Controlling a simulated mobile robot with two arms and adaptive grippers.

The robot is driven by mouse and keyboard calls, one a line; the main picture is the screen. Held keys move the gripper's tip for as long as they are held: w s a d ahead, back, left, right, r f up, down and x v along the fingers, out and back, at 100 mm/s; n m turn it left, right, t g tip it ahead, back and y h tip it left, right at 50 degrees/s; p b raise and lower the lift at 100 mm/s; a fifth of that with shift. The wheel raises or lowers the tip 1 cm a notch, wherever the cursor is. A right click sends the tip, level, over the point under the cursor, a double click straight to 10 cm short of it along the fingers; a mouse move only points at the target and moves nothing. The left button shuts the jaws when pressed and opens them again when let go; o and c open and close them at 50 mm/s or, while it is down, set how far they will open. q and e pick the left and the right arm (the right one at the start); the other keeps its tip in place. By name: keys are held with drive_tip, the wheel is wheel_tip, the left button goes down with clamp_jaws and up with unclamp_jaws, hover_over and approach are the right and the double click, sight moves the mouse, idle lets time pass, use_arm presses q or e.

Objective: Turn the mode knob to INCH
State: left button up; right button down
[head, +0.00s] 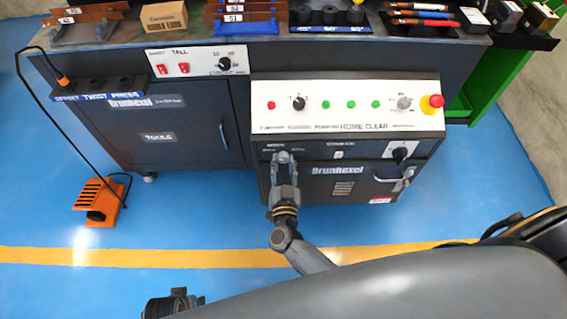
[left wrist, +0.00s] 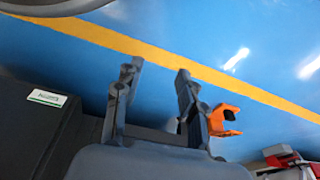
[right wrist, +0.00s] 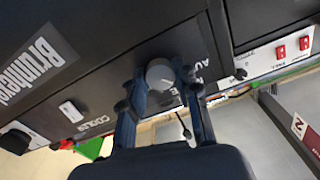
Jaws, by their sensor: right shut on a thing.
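The knob (right wrist: 160,73) is a round grey one on the dark front of the bender cabinet (head: 345,185), below the white control panel. Lettering beside it is partly hidden; "AU" shows in the right wrist view. My right gripper (head: 284,160) is shut on this knob, with one finger on each side of it in the right wrist view (right wrist: 160,85). The knob is mostly hidden by the fingers in the head view, and its pointer position cannot be read. My left gripper (left wrist: 158,75) is open and empty above the floor.
The white panel (head: 345,118) above carries buttons, two knobs and a red emergency stop (head: 432,103). A black knob (head: 400,153) and a handle (head: 388,180) are to the right. An orange foot pedal (head: 100,200) with a cable is on the blue floor at left.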

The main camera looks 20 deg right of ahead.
drive_tip(key=m, duration=0.5)
drive_tip(key=shift+b, duration=0.35)
drive_tip(key=shift+m, duration=0.4)
drive_tip(key=m+b, duration=0.1)
drive_tip(key=m, duration=0.2)
drive_tip(key=shift+m, duration=0.3)
drive_tip(key=m+b, duration=0.2)
drive_tip(key=m, duration=0.4)
use_arm(q)
wheel_tip(320, 180, up, 15)
drive_tip(key=w+t, duration=0.1)
drive_tip(key=shift+w+b, duration=0.15)
drive_tip(key=shift+b, duration=0.15)
use_arm(e)
drive_tip(key=shift+m, duration=1)
use_arm(q)
drive_tip(key=shift+f, duration=0.1)
use_arm(e)
drive_tip(key=c, duration=1)
unclamp_jaws()
